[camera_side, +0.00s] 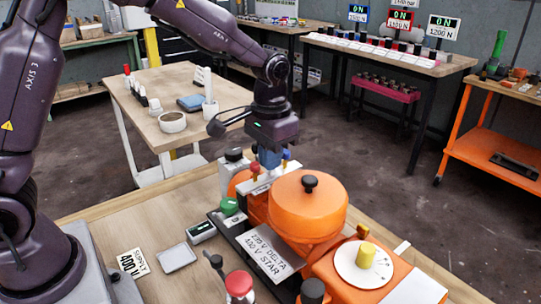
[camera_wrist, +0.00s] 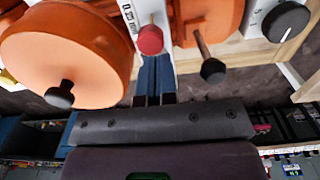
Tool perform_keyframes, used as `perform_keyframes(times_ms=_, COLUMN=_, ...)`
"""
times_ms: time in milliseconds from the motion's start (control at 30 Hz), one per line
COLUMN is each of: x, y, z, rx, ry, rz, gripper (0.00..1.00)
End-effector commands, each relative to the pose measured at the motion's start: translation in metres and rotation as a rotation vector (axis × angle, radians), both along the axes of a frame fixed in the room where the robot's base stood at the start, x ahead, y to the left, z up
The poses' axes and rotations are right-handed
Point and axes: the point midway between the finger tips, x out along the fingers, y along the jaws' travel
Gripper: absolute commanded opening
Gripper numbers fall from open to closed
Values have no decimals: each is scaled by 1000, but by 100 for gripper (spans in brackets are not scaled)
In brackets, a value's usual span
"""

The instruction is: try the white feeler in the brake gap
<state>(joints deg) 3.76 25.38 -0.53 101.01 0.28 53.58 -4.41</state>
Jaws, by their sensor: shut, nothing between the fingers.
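My gripper (camera_side: 268,157) is over the orange machine, its blue fingers together and empty. In the wrist view the fingers (camera_wrist: 154,80) point at a white strip (camera_wrist: 148,12) lettered with a size in mm, of which I read "0.25". A red knob (camera_wrist: 150,39) stands on the strip just beyond the fingertips, apart from them or touching, I cannot tell. In the side view a white bar (camera_side: 262,182) with small red and blue knobs lies below the gripper. I cannot pick out a white feeler for certain. The brake gap is not clearly visible.
An orange round cover (camera_side: 308,200) with a black knob stands close to the right of my gripper. A yellow knob on a white dial (camera_side: 363,262), a red button (camera_side: 239,284) and a green knob (camera_side: 229,207) stand around the machine. A grey tray (camera_side: 177,257) lies on the bench.

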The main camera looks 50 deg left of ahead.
Motion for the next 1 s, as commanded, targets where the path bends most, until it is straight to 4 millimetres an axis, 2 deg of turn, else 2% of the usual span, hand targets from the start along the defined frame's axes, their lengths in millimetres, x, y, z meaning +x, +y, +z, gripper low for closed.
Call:
perform_keyframes(times_ms=367, x=0, y=0, z=1, rx=0, ry=1, rz=0, gripper=0)
perform_keyframes(times_ms=1000, x=0, y=0, z=53, rx=0, ry=-1, rz=0, gripper=0)
